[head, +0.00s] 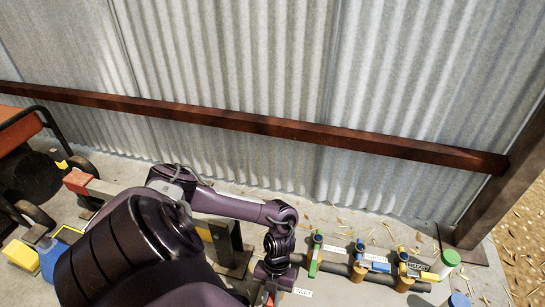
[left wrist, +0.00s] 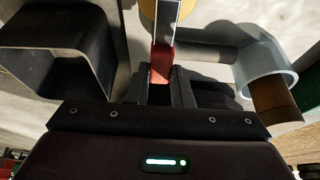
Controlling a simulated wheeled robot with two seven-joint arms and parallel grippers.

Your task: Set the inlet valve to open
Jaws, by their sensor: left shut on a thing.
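My left gripper (head: 268,286) reaches down to the left end of the grey pipe (head: 336,268). In the left wrist view its jaws (left wrist: 160,92) are shut on the red grip of a valve lever (left wrist: 161,65). The lever's pale bar runs up from the grip to a yellow part at the top edge. A small white label (head: 303,292) beside the gripper seems to read INLET. In the head view my arm hides most of this valve, so its setting is not clear. My right gripper is not in view.
More valves stand right along the pipe, with a green lever (head: 315,256) and a blue lever (head: 381,267). One label reads HEDGE (head: 418,266). A green-capped container (head: 450,258) stands at the right. A corrugated wall (head: 270,60) with a rusty rail (head: 240,121) closes the back.

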